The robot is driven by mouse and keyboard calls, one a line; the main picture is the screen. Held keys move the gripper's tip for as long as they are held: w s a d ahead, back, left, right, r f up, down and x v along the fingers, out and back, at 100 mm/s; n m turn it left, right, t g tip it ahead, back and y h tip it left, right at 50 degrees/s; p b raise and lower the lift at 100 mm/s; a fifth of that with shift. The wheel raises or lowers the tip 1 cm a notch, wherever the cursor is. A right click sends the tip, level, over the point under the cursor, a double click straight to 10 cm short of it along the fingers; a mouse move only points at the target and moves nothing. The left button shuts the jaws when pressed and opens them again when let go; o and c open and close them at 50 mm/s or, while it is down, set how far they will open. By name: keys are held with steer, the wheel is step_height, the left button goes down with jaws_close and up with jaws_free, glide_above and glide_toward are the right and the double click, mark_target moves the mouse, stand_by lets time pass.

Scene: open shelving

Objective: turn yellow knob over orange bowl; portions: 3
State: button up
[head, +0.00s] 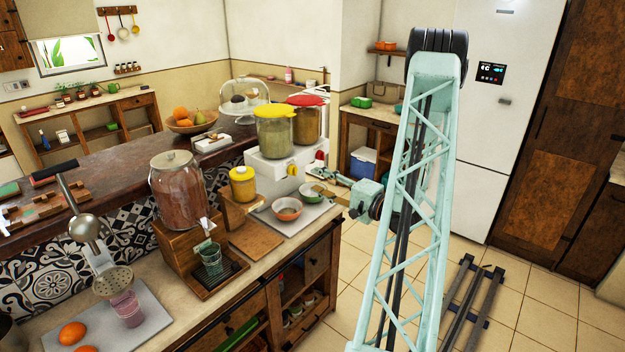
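The yellow knob (292,169) is on the front of a white dispenser base (268,172), under the clear container with the yellow lid (274,110). The orange bowl (287,214) stands on a pale tray below and in front of that knob. It looks empty, though its inside is small in view. My gripper (322,174) is right of the yellow knob, apart from it, near the second dispenser and above the green bowl (311,190). Its fingers are small and partly overlap the background, so I cannot tell whether they are open.
A red-lidded container (307,120) with a red knob (320,156) stands right of the yellow-lidded one. A yellow jar (242,184), a wooden board (256,241) and a large drink dispenser (180,190) stand to the left.

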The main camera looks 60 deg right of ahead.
steer(key=shift+s+a, duration=0.1)
steer(key=shift+s, duration=0.7)
steer(key=shift+o, duration=0.2)
steer(key=shift+w, duration=0.1)
